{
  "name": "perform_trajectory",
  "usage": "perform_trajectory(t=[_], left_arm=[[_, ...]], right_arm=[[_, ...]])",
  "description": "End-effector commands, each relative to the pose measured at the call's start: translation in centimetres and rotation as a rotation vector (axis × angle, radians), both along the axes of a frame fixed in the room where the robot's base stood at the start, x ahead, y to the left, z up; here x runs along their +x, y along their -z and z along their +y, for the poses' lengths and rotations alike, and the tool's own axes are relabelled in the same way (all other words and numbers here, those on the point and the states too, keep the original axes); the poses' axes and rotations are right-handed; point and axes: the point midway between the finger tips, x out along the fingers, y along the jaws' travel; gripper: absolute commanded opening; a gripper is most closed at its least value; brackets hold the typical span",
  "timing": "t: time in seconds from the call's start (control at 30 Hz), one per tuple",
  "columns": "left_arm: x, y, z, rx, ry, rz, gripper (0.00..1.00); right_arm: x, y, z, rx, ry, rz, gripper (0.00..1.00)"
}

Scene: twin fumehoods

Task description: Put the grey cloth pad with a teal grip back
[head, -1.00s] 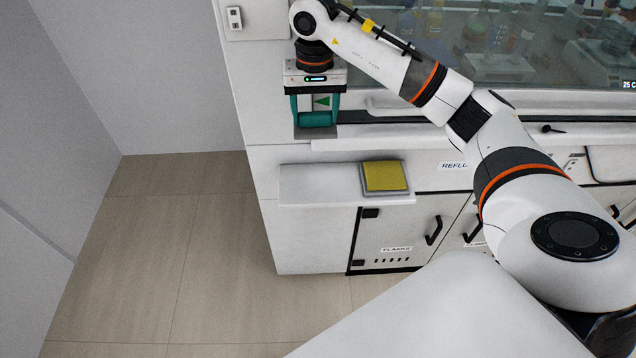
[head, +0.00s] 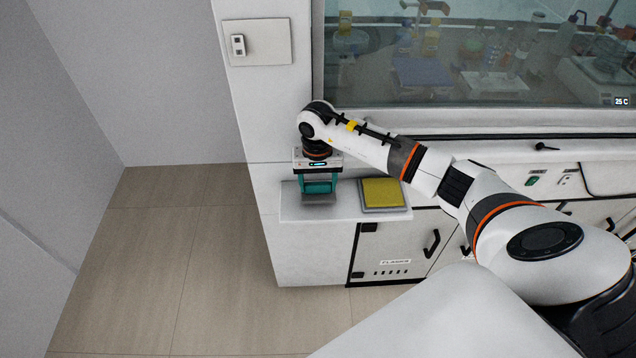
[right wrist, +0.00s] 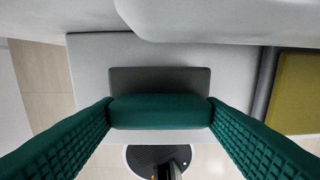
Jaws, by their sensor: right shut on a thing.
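The grey cloth pad (head: 320,200) with its teal grip (right wrist: 160,112) is in my right gripper (head: 319,187). In the right wrist view the two fingers close on the ends of the grip, and the grey pad (right wrist: 160,78) lies flat beneath it. The pad is over the left part of a white side shelf (head: 293,209). I cannot tell whether it touches the shelf or hangs just above it. My left gripper is not in view.
A yellow pad in a grey tray (head: 382,193) sits on the shelf just right of the held pad. The fumehood front rises behind, with its glass sash (head: 460,75). Cabinet doors are below the shelf. Open floor (head: 180,260) lies to the left.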

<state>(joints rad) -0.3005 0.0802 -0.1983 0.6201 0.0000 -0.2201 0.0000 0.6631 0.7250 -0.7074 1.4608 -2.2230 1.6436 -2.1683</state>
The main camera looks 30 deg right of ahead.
Motion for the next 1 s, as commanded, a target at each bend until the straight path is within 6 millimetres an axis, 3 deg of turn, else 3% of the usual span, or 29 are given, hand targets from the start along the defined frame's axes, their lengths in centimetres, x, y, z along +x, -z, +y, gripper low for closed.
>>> perform_trajectory(t=[0.1, 0.27, 0.3, 0.43, 0.77, 1.0], left_arm=[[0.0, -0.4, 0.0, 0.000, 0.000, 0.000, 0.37], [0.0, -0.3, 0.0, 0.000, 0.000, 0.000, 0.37], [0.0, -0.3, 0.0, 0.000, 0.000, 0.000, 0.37], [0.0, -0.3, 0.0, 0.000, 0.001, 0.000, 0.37], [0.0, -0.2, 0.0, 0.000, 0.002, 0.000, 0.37], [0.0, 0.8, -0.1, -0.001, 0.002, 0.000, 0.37]], right_arm=[[0.0, 1.3, 0.1, 0.002, 0.000, 0.001, 0.34], [0.0, 1.5, 0.0, -0.001, 0.000, -0.001, 0.34], [0.0, 1.5, 0.0, 0.000, 0.000, 0.000, 0.64], [0.0, 1.5, 0.0, 0.000, 0.000, 0.000, 0.85], [0.0, 1.2, 0.0, 0.000, -0.001, -0.002, 0.85], [0.2, -2.4, -0.1, -0.002, -0.002, -0.007, 0.85]])
